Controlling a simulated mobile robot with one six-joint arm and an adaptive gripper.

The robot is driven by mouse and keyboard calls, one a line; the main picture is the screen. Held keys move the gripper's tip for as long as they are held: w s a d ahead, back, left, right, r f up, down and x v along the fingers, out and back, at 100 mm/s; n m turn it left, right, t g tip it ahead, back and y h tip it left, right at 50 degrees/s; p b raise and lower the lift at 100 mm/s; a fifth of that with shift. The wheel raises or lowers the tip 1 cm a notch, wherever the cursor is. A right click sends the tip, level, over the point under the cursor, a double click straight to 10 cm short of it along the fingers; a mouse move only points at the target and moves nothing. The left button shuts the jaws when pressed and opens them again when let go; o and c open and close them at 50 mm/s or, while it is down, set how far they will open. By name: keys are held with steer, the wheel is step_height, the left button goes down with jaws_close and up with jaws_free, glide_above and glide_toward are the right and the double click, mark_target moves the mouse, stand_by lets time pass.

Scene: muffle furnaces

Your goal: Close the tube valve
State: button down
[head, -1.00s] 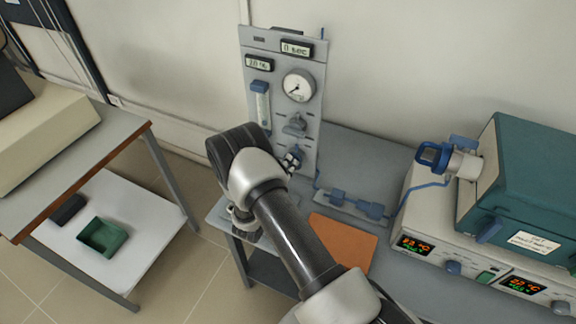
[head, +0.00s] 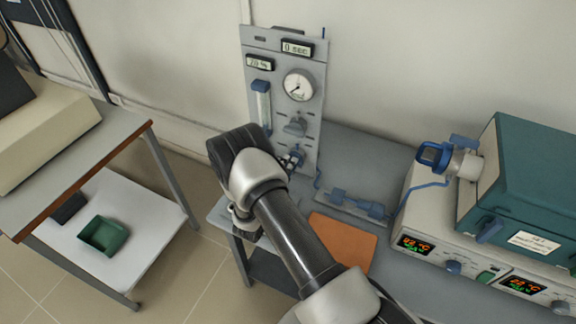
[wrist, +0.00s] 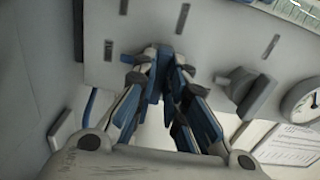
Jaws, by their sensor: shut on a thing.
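The upright grey panel (head: 309,74) carries a grey valve knob (head: 295,127) below a round gauge. The knob also shows in the wrist view (wrist: 250,92), apart from my fingers. My gripper (wrist: 163,58) is at the lower part of the panel, its fingertips drawn together on a lower valve knob that they mostly hide. In the head view my gripper (head: 292,160) is largely covered by my wrist. The knob's exact angle cannot be told.
A teal furnace (head: 513,180) stands at the right, with a blue-handled fitting (head: 432,156) and blue tubing (head: 350,203). An orange plate (head: 343,241) lies on the bench. A side table (head: 120,125) with a green tray (head: 103,236) on its lower shelf is at left.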

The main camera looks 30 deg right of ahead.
stand_by(0.3)
steer(key=c, duration=1.6)
jaws_free()
steer(key=v, duration=1.2)
